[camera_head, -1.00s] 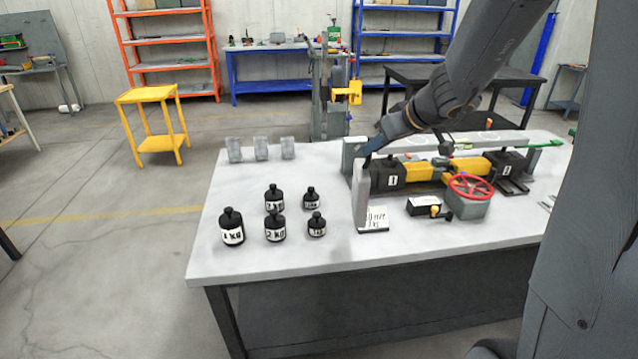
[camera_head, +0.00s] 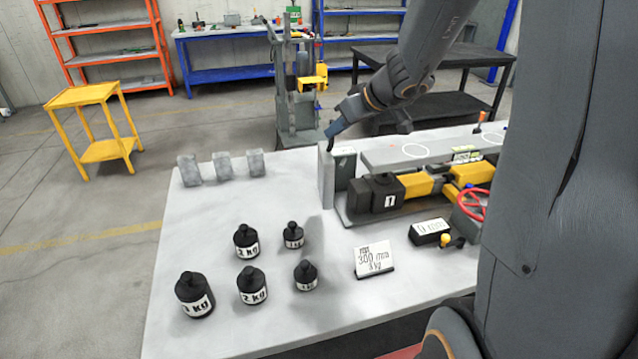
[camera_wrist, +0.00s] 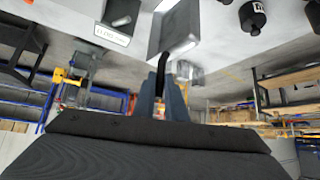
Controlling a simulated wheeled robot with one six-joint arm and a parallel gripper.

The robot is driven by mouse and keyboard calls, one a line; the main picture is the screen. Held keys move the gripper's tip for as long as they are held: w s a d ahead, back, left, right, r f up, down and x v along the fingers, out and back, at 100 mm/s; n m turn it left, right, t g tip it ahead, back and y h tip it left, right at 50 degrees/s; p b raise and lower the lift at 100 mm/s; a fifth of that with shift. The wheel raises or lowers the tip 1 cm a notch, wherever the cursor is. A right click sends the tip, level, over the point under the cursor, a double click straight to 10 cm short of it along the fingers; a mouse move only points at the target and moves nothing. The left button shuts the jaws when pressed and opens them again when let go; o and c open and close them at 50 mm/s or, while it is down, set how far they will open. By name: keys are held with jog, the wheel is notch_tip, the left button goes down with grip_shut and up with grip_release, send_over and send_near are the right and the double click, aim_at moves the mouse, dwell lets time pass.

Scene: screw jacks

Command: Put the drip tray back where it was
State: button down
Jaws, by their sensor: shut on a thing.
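The drip tray appears to be the flat grey plate (camera_head: 326,178), held on edge at the left end of the screw jack rig (camera_head: 405,188). It stands beside a grey-green end block (camera_head: 345,168). My gripper (camera_head: 332,138) has its bluish fingers at the plate's top edge and is shut on it. In the wrist view, the fingers (camera_wrist: 164,84) meet a dark piece at the edge of the grey tray (camera_wrist: 174,28). I cannot tell whether the tray's lower edge touches the table.
Several black weights (camera_head: 252,285) stand on the front left of the white table (camera_head: 215,225). Grey blocks (camera_head: 222,165) line the back left. A label card (camera_head: 375,259), a small black display box (camera_head: 430,232) and a red handwheel (camera_head: 474,203) are on the right. The table between tray and blocks is clear.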

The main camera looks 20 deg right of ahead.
aim_at(327, 162)
notch_tip(327, 162, down, 9)
jog(key=p, duration=0.1)
jog(key=shift+r, duration=0.2)
jog(key=shift+a+f, duration=0.1)
jog(key=shift+f, duration=0.05)
dwell(0.3)
jog(key=c, duration=1.8)
grip_release()
jog(key=shift+s, duration=0.1)
jog(key=shift+c, duration=0.2)
jog(key=shift+o, duration=0.2)
